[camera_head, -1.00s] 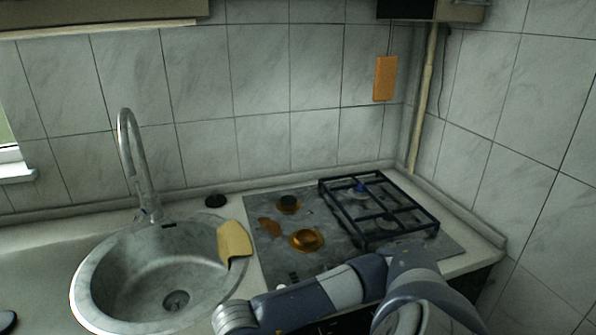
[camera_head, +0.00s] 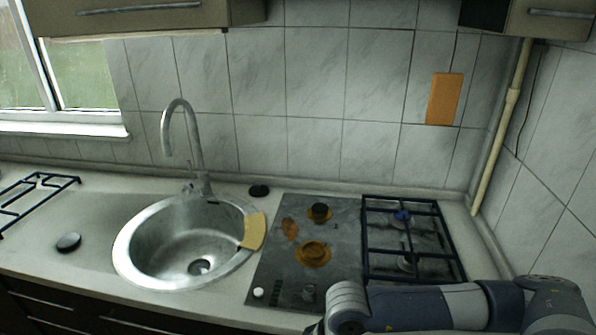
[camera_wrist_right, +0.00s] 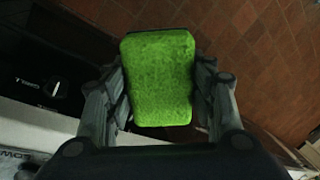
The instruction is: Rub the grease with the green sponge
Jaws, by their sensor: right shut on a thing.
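The green sponge (camera_wrist_right: 158,82) is held between the two fingers of my right gripper (camera_wrist_right: 160,85) in the right wrist view, above a brown tiled floor. My right arm shows at the bottom right of the head view, in front of the stove, but its gripper and the sponge are out of that view. Brown-orange grease (camera_head: 313,254) lies around the front left burner of the stove (camera_head: 340,225). Another grease patch (camera_head: 290,229) lies to its upper left, and some surrounds the rear left burner (camera_head: 319,212). My left gripper is not in view.
A black grate (camera_head: 412,240) covers the stove's right half. A yellow cloth or sponge (camera_head: 254,231) lies on the right rim of the sink (camera_head: 130,262). Another grate (camera_head: 36,190) lies on the counter at far left. An orange board (camera_head: 444,99) hangs on the wall.

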